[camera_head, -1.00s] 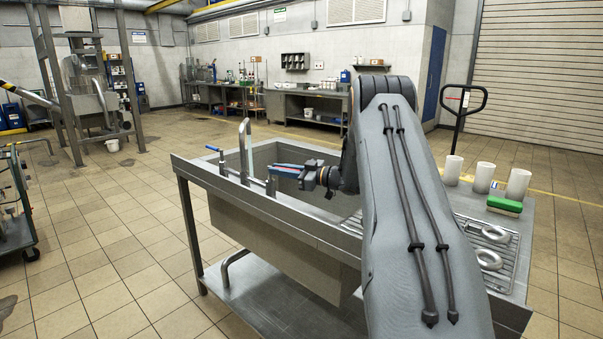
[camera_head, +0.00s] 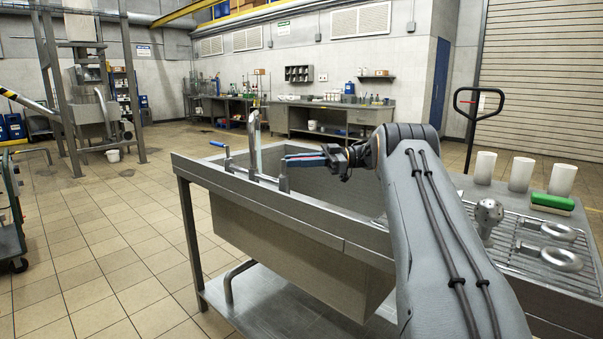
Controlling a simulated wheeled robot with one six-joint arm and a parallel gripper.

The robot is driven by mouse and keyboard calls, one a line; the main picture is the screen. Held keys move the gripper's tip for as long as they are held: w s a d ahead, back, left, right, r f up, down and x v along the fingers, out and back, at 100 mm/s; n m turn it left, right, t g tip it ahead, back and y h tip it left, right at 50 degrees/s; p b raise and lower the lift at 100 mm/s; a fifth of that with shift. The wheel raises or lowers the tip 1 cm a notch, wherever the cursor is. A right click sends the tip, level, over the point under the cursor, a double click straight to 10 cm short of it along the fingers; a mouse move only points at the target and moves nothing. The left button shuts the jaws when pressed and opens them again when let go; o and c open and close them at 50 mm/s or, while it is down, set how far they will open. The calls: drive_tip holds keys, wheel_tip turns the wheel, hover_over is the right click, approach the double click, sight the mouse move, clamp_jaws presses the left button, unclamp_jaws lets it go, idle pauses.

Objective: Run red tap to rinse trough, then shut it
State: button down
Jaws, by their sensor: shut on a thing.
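The steel trough (camera_head: 285,235) stands in the middle of the view, its basin partly hidden by my arm. On its left rim are a tall spout (camera_head: 254,125), a blue-handled tap (camera_head: 217,144) and the red tap (camera_head: 304,159). A pale, upright streak (camera_head: 259,157) below the spout looks like running water. My gripper (camera_head: 293,158) reaches in from the right over the basin and is shut on the red tap's handle. The fingers hide part of the handle, which lies roughly level and points right.
On the drainer at right are a steel knobbed part (camera_head: 488,214), steel rings (camera_head: 562,259), a green sponge (camera_head: 552,202) and white cups (camera_head: 520,174). A pallet truck handle (camera_head: 478,102) stands behind.

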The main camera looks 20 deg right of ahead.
drive_tip(key=shift+w+n+g+b, duration=0.2)
drive_tip(key=shift+n+g+b, duration=0.4)
drive_tip(key=shift+g+b, duration=0.7)
drive_tip(key=c, duration=1.7)
unclamp_jaws()
drive_tip(key=shift+c, duration=0.2)
drive_tip(key=shift+r, duration=0.15)
wheel_tip(320, 180, up, 10)
drive_tip(key=shift+f, duration=0.1)
